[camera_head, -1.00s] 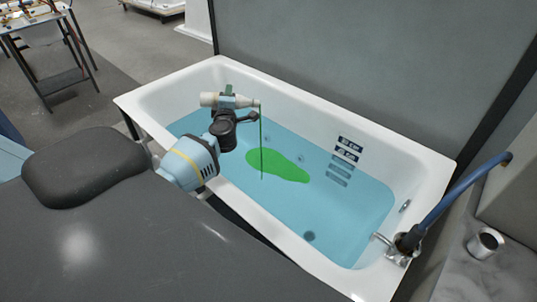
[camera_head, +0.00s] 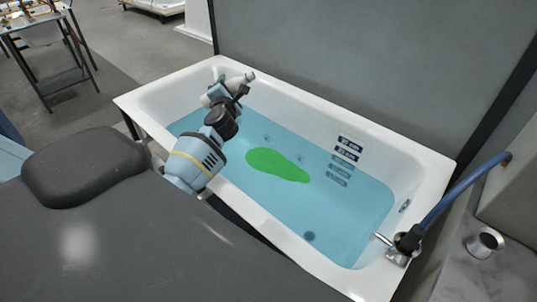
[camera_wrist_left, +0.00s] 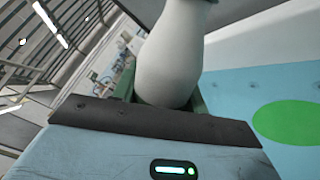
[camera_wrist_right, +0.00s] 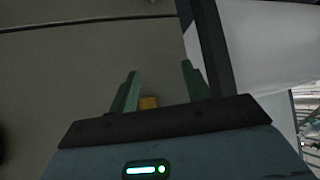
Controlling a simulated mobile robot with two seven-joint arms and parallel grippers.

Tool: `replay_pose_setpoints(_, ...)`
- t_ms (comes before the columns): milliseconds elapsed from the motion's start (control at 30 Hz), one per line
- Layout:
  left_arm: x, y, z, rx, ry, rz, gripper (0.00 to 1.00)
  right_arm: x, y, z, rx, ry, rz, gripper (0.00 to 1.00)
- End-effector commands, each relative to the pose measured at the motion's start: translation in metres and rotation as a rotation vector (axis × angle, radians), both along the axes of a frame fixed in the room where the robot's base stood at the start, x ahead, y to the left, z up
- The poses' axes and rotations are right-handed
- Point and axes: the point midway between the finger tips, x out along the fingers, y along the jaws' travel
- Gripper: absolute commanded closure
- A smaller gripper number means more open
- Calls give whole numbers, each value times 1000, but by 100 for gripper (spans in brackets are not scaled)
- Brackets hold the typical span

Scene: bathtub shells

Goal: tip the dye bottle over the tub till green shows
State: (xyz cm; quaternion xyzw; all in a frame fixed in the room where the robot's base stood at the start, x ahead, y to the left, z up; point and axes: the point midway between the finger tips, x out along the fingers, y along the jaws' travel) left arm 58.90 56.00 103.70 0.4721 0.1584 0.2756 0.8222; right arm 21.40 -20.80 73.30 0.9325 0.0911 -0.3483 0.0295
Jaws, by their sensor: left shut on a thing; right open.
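The white dye bottle (camera_head: 239,79) is in my left gripper (camera_head: 220,93), above the far left part of the tub (camera_head: 130,101). The bottle is tilted, its narrow end up and to the right, and no stream comes from it. It also shows in the left wrist view (camera_wrist_left: 170,60), between the green fingers, its top cut off. A green patch (camera_head: 278,165) lies on the blue water (camera_head: 345,215), apart from the bottle. My right gripper (camera_wrist_right: 160,68) shows only in its wrist view, open with nothing held.
A blue hose (camera_head: 450,205) and tap stand at the tub's right end. A metal cup (camera_head: 485,243) sits on the grey ledge at right. A grey wall (camera_head: 360,60) runs behind the tub. A metal table (camera_head: 58,80) stands far left.

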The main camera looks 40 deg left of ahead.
Motion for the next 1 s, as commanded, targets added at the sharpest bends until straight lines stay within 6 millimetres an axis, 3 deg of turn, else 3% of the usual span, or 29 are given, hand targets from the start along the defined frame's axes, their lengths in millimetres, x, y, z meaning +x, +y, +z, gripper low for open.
replay_pose_setpoints(333,0,0,3,-50,-40,0,83,0,0,0,0,0,0,51)
replay_pose_setpoints(700,0,0,21,-553,-419,-1,83,0,0,0,0,0,0,51)
replay_pose_setpoints(1000,0,0,22,-596,-451,-1,83,0,0,0,0,0,0,51)
